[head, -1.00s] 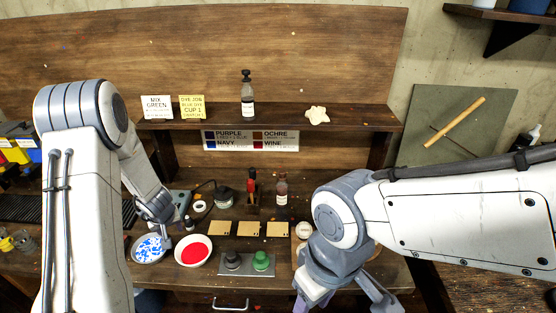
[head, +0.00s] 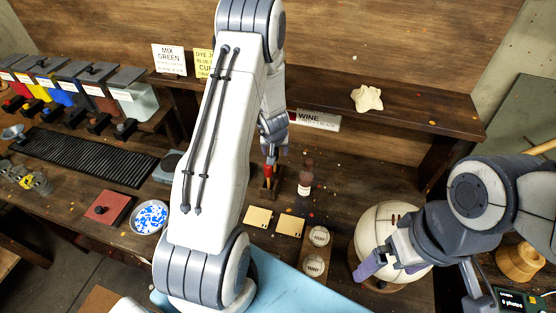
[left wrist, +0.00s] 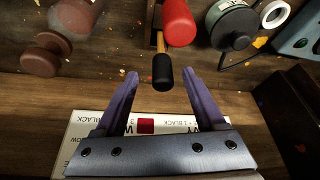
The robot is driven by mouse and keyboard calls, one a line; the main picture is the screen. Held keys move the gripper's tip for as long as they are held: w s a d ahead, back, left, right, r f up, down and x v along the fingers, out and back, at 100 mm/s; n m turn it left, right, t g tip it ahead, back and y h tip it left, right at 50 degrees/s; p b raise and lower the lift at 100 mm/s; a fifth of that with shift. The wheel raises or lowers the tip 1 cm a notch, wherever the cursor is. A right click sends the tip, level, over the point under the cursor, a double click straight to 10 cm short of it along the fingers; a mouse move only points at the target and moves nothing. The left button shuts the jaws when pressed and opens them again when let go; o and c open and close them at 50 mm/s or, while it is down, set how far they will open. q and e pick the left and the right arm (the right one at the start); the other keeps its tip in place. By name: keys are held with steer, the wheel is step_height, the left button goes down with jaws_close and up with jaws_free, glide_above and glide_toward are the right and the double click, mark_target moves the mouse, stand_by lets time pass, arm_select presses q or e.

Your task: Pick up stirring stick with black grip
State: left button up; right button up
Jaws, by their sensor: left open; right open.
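The stirring stick with the black grip (left wrist: 163,72) shows in the left wrist view, its light shaft running up the picture from the grip. My open left gripper (left wrist: 160,76) has a purple finger on each side of the grip, with gaps at both sides; I cannot tell whether the grip is level with the fingertips. A red-gripped stick (left wrist: 178,22) stands close by. In the head view my left gripper (head: 271,136) is just above the red grip (head: 269,170) and the dark stick holder (head: 268,188); the black grip is hidden there. My right gripper (head: 424,285) is open and empty.
A dark bottle (head: 305,180) stands right of the holder. A dark-lidded jar (left wrist: 233,25) and a white ring (left wrist: 275,14) are near the sticks. The wall sign (left wrist: 160,122) is behind my left fingers. A pale stitched ball (head: 378,238) sits beside my right gripper.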

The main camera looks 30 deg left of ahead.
arm_select(q)
steer(key=x, duration=0.6)
steer(key=shift+a+f+b, duration=0.2)
steer(key=shift+f+b, duration=0.1)
steer(key=shift+b, duration=0.1)
steer(key=shift+c, duration=0.3)
jaws_close()
steer(key=shift+r, duration=0.1)
